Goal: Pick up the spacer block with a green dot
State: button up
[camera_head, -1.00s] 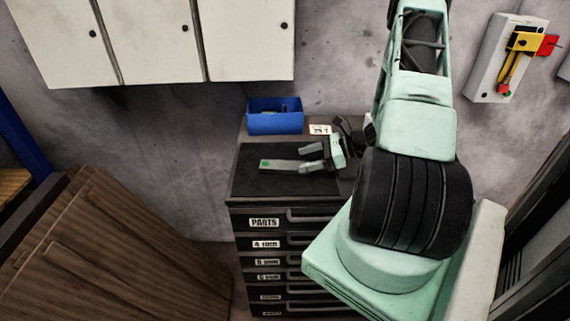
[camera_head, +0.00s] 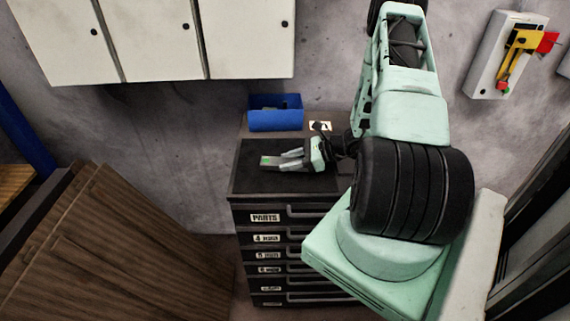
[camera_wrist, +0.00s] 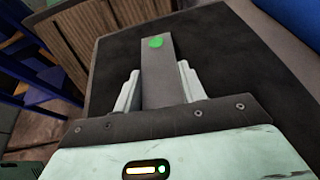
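The spacer block is a flat grey bar with a green dot (camera_wrist: 163,58) near its far end, in the wrist view. It lies on the dark top of the drawer cabinet and also shows in the head view (camera_head: 268,162). My gripper (camera_wrist: 160,72) has one pale finger on each side of the block, very close to its long edges. Whether the fingers press on it or leave a thin gap cannot be told. In the head view my gripper (camera_head: 284,159) is low over the cabinet top, reaching in from the right. The block's near end is hidden by my gripper.
A blue bin (camera_head: 275,113) stands at the back of the drawer cabinet (camera_head: 264,188), with a small white label card (camera_head: 319,126) to its right. White wall cabinets (camera_head: 160,45) hang above. Wooden boards (camera_head: 125,250) lean at the left. The mat around the block is clear.

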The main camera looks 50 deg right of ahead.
aim_at(290, 161)
jog(key=shift+r, duration=0.15)
notch_tip(290, 161, up, 10)
jog(key=shift+f+b, duration=0.1)
jog(key=shift+b, duration=1.1)
